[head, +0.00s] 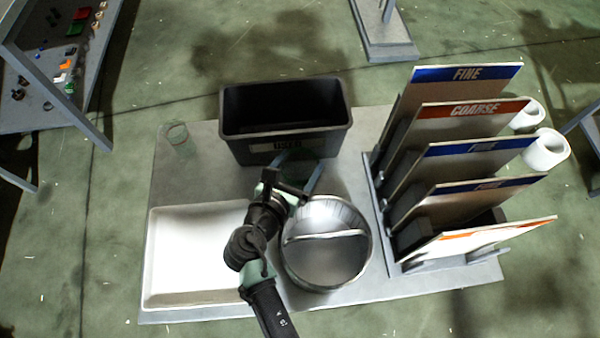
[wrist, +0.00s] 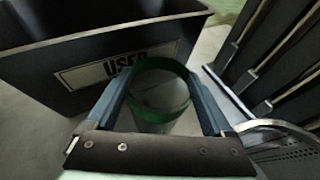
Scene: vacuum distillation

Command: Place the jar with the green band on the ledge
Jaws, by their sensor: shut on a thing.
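The clear jar with the green band (wrist: 160,98) stands between the two fingers of my gripper (wrist: 160,88) in the wrist view, its open mouth facing up. My gripper is shut on it. In the head view my gripper (head: 300,172) is just in front of the black bin, and the jar shows only as a faint greenish shape between the fingers. I cannot tell whether the jar's base touches the table. I cannot tell which surface is the ledge.
The black bin (head: 290,135) marked USED stands close behind. A round metal pan (head: 325,260) and white tray (head: 190,260) are in front. A rack of upright boards (head: 450,150) stands right.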

